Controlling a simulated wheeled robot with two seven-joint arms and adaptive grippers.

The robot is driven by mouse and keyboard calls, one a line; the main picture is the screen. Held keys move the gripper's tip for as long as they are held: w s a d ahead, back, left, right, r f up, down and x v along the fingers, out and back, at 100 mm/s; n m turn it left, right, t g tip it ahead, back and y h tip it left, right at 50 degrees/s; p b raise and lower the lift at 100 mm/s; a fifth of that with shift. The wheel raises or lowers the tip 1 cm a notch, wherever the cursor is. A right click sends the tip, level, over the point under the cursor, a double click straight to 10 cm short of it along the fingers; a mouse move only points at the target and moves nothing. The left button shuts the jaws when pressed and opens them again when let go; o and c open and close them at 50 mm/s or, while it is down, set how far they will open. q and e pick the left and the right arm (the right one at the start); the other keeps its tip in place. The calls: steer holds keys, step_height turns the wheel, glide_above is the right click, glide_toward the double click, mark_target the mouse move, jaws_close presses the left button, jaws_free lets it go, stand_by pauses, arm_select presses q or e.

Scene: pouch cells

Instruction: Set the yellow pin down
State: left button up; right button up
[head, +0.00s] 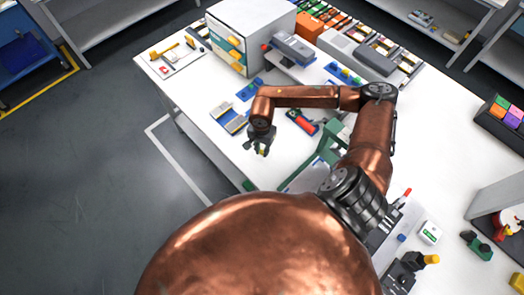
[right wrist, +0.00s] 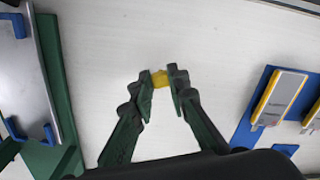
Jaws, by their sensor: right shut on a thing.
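The yellow pin (right wrist: 160,79) sits between the two fingertips of my right gripper (right wrist: 162,84) in the right wrist view. The right gripper is shut on it, above the white tabletop (right wrist: 200,30). In the head view my right gripper (head: 261,150) hangs down over the front part of the table, and the pin is too small to make out clearly there. Whether the pin touches the table cannot be told. My left gripper does not show.
A blue plate (right wrist: 252,125) with yellow-edged grey cells lies at the right in the right wrist view. A green fixture with a grey plate (right wrist: 28,75) stands at the left. White table surface around the fingertips is clear. A drawer box (head: 240,35) stands farther back.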

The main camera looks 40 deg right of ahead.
mark_target(262, 152)
steer(key=shift+f, duration=0.55)
steer(key=shift+f, duration=0.15)
steer(key=o, duration=0.7)
steer(key=shift+c, duration=0.2)
step_height(262, 152, up, 12)
steer(key=shift+r+b, duration=0.2)
steer(key=shift+b, duration=0.2)
